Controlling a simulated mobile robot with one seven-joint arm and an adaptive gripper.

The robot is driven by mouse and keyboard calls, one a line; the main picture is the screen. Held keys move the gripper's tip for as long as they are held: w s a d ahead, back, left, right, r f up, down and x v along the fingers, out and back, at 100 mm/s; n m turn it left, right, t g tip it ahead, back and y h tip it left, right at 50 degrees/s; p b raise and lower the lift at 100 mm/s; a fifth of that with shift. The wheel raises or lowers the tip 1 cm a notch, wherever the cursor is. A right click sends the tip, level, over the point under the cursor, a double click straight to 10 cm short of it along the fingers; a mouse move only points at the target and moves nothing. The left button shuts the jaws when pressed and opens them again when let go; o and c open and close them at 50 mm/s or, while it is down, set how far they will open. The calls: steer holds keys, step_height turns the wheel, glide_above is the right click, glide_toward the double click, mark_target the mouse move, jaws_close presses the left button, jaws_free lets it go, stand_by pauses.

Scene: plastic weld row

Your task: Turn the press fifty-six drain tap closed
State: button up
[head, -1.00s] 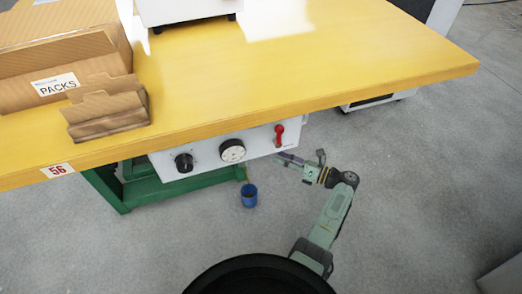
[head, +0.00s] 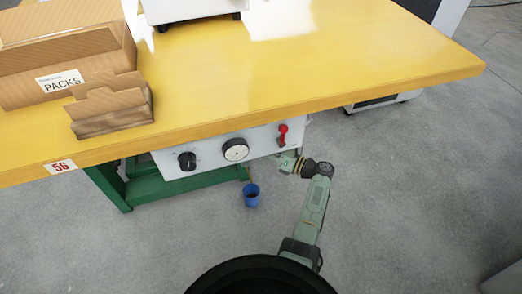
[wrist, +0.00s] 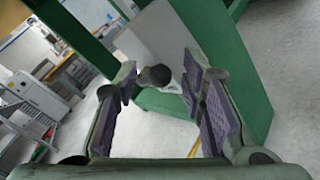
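The press numbered 56 has a white panel (head: 215,150) under the table's front edge. A red lever (head: 283,134) hangs at the panel's right end. A thin yellowish pipe end (head: 247,174) shows below the panel, above a blue cup (head: 251,195). I cannot tell which part is the drain tap. My gripper (head: 282,162) is at the panel's lower right, its fingertips partly hidden by the panel. In the wrist view my gripper (wrist: 158,78) is open, with a dark round knob-like part (wrist: 155,76) between or beyond its purple-padded fingers; contact is unclear.
A black knob (head: 187,161) and a round dial (head: 235,150) sit on the panel. The yellow tabletop (head: 330,70) overhangs it. A PACKS box (head: 60,85) stands on the table at left. Green frame legs (head: 108,187) stand below.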

jaws_close()
steer(key=shift+r+p, duration=0.15)
steer(key=shift+p, duration=0.4)
steer(key=r+n+p, duration=0.1)
steer(key=p, duration=0.2)
steer(key=shift+a+r+h, duration=0.1)
steer(key=shift+r+h, duration=0.05)
steer(key=shift+h, duration=0.25)
steer(key=p, duration=0.2)
steer(key=n+g+h+p, duration=0.1)
steer(key=p, duration=0.1)
steer(key=shift+a+r+h, duration=0.15)
steer(key=shift+r+h, duration=0.15)
steer(key=shift+s+f+n+h+p, duration=0.1)
steer(key=shift+n+h+p, duration=0.25)
steer(key=shift+p, duration=0.4)
steer(key=shift+f, duration=0.1)
